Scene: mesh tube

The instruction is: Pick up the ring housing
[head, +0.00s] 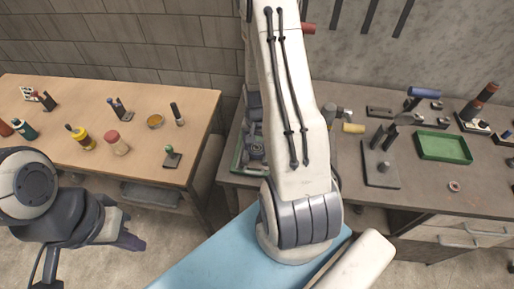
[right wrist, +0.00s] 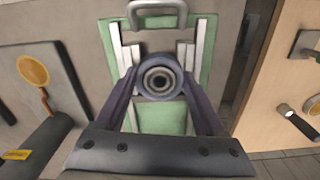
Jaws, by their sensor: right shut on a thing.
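The ring housing (right wrist: 160,78), a dark grey round part with concentric rings and a dark centre, sits between the fingers of my right gripper (right wrist: 160,88) in the right wrist view. The fingers are shut on it from both sides, above a green tray (right wrist: 196,122). In the head view my right arm covers much of this spot, and I cannot make out the housing there. My left gripper (head: 130,240) is at the lower left of the head view, away from both tables. Its finger gap is not clear.
A wooden table (head: 75,100) with bottles and small tools stands at the left. A grey bench (head: 425,195) at the right bears a second green tray (head: 443,147), a dark plate with posts (head: 381,170) and several tools. A drawer stands open under the bench.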

